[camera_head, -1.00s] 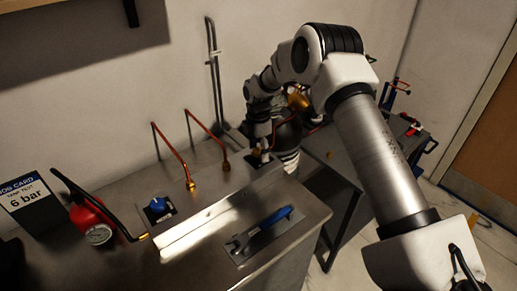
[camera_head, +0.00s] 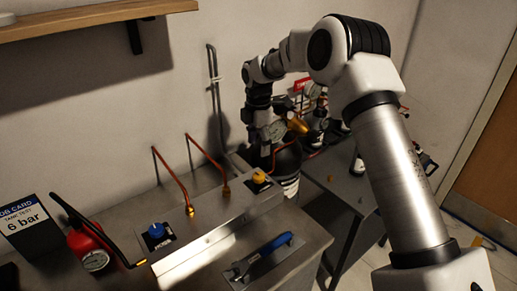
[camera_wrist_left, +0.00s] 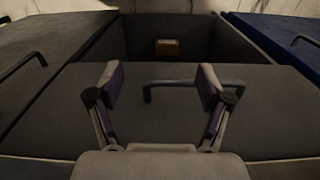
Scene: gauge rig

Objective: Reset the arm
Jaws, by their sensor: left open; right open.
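My right arm comes in from the right in the head view and bends down over the steel bench. My right gripper (camera_head: 265,158) points down, open, just above and behind the yellow knob (camera_head: 259,177) on the raised bench panel. A small gap shows between them, and nothing shows in its jaws. My left gripper (camera_wrist_left: 160,86) shows only in the left wrist view. It is open and empty, its two fingers apart in front of a grey drawer-like front with a dark handle (camera_wrist_left: 190,83).
A blue knob (camera_head: 156,231), copper pipes (camera_head: 176,178), a red pump with a gauge (camera_head: 93,247), a job card (camera_head: 28,226) and a blue-handled wrench (camera_head: 262,255) are on the bench. A wooden shelf (camera_head: 90,17) is above. A brown block (camera_wrist_left: 167,47) lies in an open compartment.

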